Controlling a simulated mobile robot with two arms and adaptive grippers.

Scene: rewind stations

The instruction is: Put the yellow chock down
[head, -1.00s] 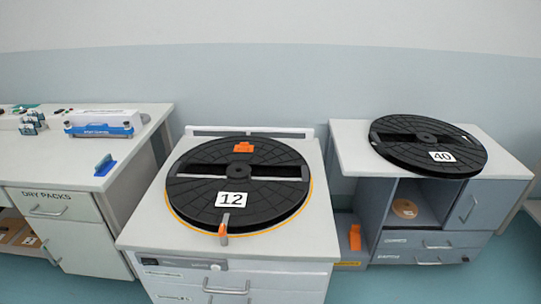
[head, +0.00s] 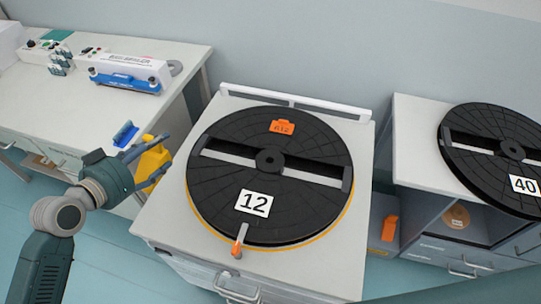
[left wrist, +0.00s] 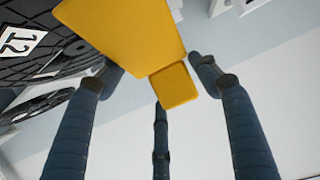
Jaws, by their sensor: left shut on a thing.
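The yellow chock (head: 151,158) is held in my left gripper (head: 155,172), to the left of the station with the black reel marked 12 (head: 230,185). In the left wrist view the chock (left wrist: 125,35) is a yellow block with a smaller end piece, and the dark blue fingers of the left gripper (left wrist: 155,80) close around it. The chock appears raised, near the gap between the left bench and the middle station. Its lower side is partly hidden by the fingers. My right gripper is not in view.
An orange latch (head: 237,248) stands at the front of the middle station. Reel 40 (head: 480,150) sits on the right cabinet. The middle station's front left corner is bare.

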